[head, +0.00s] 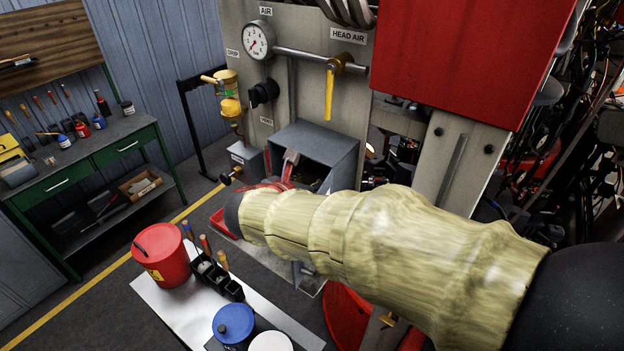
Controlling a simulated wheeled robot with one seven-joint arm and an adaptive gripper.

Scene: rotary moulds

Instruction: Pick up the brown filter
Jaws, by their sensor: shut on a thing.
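My arm in its pale yellow sleeve reaches from the right to the grey open-fronted box on the machine (322,139). My gripper (289,168) shows only in part, as red and grey pieces beyond the dark cuff at the sleeve's end. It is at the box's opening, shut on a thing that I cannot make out. The sleeve hides most of the gripper and the lower part of the box. I cannot clearly see the brown filter. A small brownish patch shows in the dark opening beside the gripper, too unclear to name.
A white-topped table (183,312) in front holds a red bucket (163,256), a black tool holder (215,277) and a blue-lidded can (233,323). A green workbench (88,163) stands left. A yellow lever (329,92) and red panel (470,50) are above. Floor between bench and table is clear.

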